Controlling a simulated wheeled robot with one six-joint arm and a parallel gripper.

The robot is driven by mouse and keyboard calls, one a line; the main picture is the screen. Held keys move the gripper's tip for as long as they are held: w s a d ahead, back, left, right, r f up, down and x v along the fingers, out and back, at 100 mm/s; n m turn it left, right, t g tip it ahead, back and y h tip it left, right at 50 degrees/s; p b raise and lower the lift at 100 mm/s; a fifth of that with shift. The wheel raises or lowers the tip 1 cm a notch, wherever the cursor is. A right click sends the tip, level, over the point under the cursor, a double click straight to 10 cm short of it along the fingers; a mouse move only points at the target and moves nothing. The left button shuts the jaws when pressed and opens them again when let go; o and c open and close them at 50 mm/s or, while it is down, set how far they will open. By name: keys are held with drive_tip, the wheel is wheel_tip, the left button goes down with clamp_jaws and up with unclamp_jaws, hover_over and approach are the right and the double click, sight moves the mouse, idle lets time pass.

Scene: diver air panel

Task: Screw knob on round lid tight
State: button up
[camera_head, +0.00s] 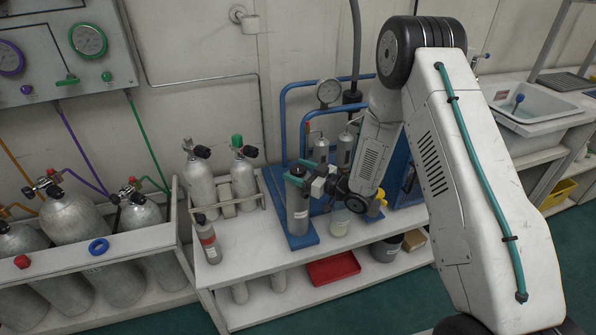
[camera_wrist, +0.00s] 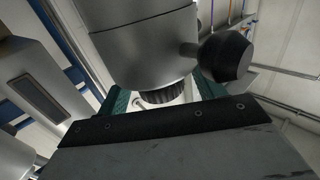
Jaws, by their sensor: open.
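My gripper (camera_head: 308,175) is at the top of an upright grey canister (camera_head: 297,207) on the bench in the head view. In the wrist view my gripper (camera_wrist: 162,95) shows two dark green finger pads, spread apart. A black ribbed part (camera_wrist: 163,97) appears between the pads, with a gap visible on at least one side. A metal cylinder (camera_wrist: 145,45) fills the top of that view, with a rounded black knob (camera_wrist: 226,56) on a short stem at its right side. I cannot tell which of these is the round lid's knob. The canister's top is partly hidden by my gripper.
Two grey cylinders with valves (camera_head: 201,183) stand in a rack left of the canister. A small cylinder with a red band (camera_head: 208,240) stands in front. A blue frame with a gauge (camera_head: 329,92) is behind. A red tray (camera_head: 333,268) lies on the lower shelf.

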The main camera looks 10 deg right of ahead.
drive_tip(key=shift+w+a, duration=0.1)
drive_tip(key=shift+a, duration=0.05)
drive_tip(key=c, duration=1)
